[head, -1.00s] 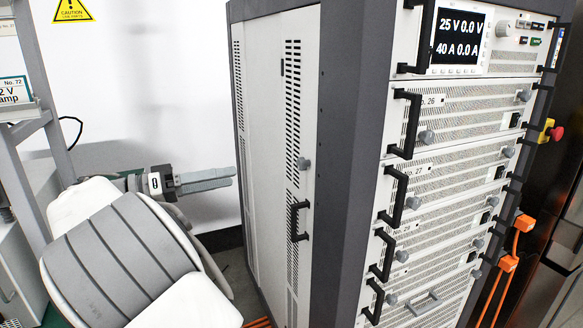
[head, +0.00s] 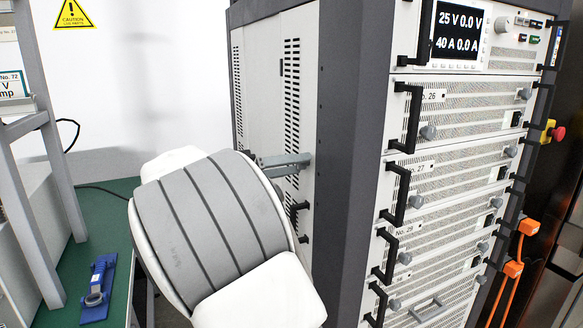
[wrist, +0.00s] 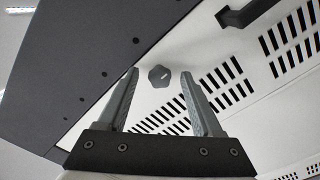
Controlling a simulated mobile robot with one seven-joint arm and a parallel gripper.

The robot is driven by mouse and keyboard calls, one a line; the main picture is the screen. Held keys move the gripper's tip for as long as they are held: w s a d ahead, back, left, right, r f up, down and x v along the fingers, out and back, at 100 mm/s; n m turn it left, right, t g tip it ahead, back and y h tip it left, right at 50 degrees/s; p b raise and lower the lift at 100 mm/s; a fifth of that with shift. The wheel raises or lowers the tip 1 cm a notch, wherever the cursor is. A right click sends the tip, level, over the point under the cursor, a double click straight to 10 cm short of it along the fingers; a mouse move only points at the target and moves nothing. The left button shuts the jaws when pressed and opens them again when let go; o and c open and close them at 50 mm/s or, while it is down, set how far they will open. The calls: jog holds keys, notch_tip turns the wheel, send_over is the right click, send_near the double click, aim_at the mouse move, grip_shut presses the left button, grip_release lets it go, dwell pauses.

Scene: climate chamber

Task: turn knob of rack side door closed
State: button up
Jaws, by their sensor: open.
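The rack side door (head: 262,110) is a light grey panel with slotted vents, and it sits flush in the dark rack frame. Its small grey knob (wrist: 159,77) shows in the wrist view with a short slanted light mark on its face. The knob lies between the fingertips of my open gripper, with a gap to each finger; I cannot tell how far ahead of the tips it is. In the head view my gripper (head: 304,160) is at the door near its dark edge, and its fingers hide most or all of the knob there. The gripper holds nothing.
A black door handle (wrist: 247,14) is close by; my arm partly covers it in the head view. The rack front (head: 455,120) has several protruding handles and knobs. A green bench (head: 105,225) with a blue tool (head: 98,290) stands at the left.

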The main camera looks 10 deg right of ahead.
jog(key=shift+c, duration=0.4)
grip_shut()
jog(key=shift+r+p, duration=0.15)
jog(key=shift+p, duration=0.25)
jog(key=n+p, duration=0.3)
jog(key=p, duration=0.1)
jog(key=shift+r+n+p, duration=0.2)
jog(key=shift+n+p, duration=0.2)
jog(key=n+p, duration=1)
jog(key=p, duration=0.4)
jog(key=shift+n, duration=0.4)
jog(key=n+p, duration=0.3)
jog(key=shift+f+p, duration=0.25)
jog(key=shift+p, duration=0.05)
jog(key=shift+n, duration=0.3)
